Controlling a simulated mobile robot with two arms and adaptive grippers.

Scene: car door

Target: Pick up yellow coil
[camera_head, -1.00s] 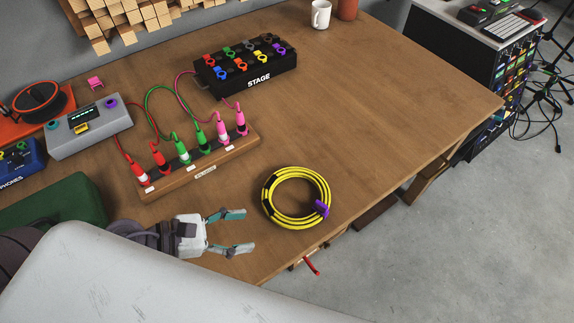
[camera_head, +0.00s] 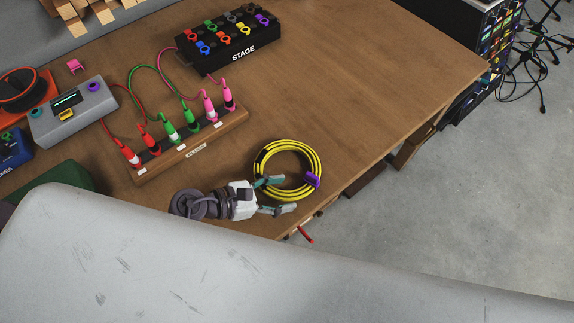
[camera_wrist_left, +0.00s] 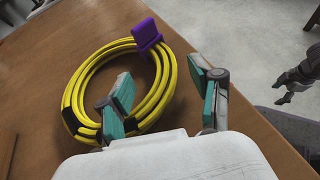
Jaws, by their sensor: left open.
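The yellow coil (camera_head: 288,143) lies flat on the wooden table near its front edge, with black bands and a purple clip (camera_head: 312,179) on its right side. In the left wrist view the coil (camera_wrist_left: 89,75) is ahead and to the left, its purple clip (camera_wrist_left: 147,33) at the far side. My left gripper (camera_head: 279,195) is open at the coil's near side. One finger overlaps the coil's near rim in both views; the other is outside the ring. I cannot tell whether the finger touches it. In the left wrist view the gripper (camera_wrist_left: 165,100) holds nothing.
A wooden block with several coloured plugs (camera_head: 195,147) stands left of the coil. A black STAGE box (camera_head: 230,42) is behind it, and a grey device (camera_head: 72,110) is at the left. The table (camera_head: 380,80) is clear behind and right of the coil.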

